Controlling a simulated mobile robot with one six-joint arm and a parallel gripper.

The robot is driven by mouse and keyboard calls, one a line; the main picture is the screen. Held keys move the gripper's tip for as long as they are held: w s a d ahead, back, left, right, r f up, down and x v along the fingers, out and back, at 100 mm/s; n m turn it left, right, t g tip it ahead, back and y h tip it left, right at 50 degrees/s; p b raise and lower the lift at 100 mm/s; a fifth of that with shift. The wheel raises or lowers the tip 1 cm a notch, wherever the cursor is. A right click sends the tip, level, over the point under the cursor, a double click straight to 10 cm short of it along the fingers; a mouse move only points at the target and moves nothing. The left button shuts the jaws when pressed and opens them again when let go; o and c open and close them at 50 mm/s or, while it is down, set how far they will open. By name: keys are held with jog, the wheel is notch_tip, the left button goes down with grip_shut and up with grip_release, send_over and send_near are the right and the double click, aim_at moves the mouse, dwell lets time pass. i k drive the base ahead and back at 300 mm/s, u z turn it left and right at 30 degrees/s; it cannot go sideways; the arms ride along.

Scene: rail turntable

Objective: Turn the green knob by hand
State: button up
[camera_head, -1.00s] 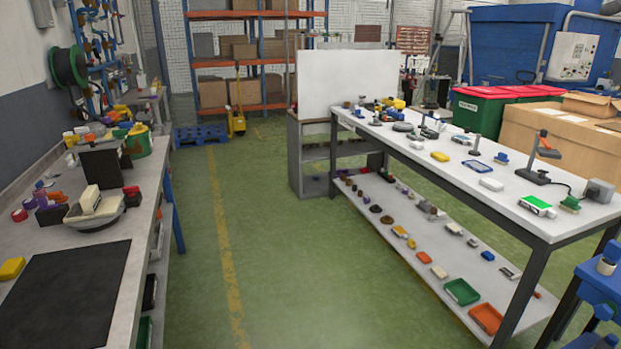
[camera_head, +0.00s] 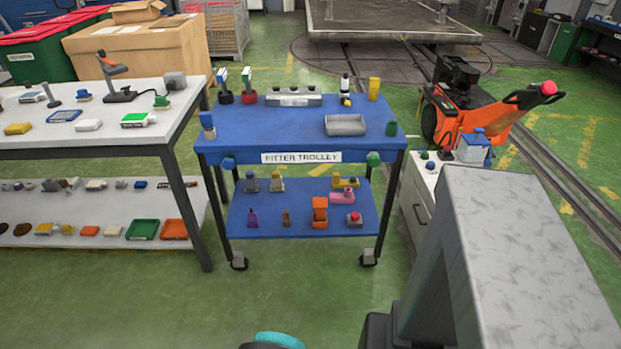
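A blue trolley (camera_head: 222,142) labelled "FITTER TROLLEY" stands in the middle. A small round green piece that looks like a knob (camera_head: 373,159) sits on its front edge, right of the label. A similar blue piece (camera_head: 228,162) sits on the front edge at the left. I cannot tell for sure which green thing is the task's knob. My gripper is not in view; a grey arm link of mine fills the lower right.
A white workbench (camera_head: 60,143) with small parts stands left of the trolley. An orange machine (camera_head: 470,125) and a white cabinet (camera_head: 413,198) stand at the right, beside floor rails (camera_head: 560,176). Green floor (camera_head: 200,310) in front of the trolley is clear.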

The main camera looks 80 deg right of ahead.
aim_at(374, 158)
jog(key=u, duration=0.2)
jog(key=k, duration=0.2)
jog(key=z, duration=2.65)
jog(key=i, duration=0.55)
jog(key=z, duration=0.15)
jog(key=k, duration=0.3)
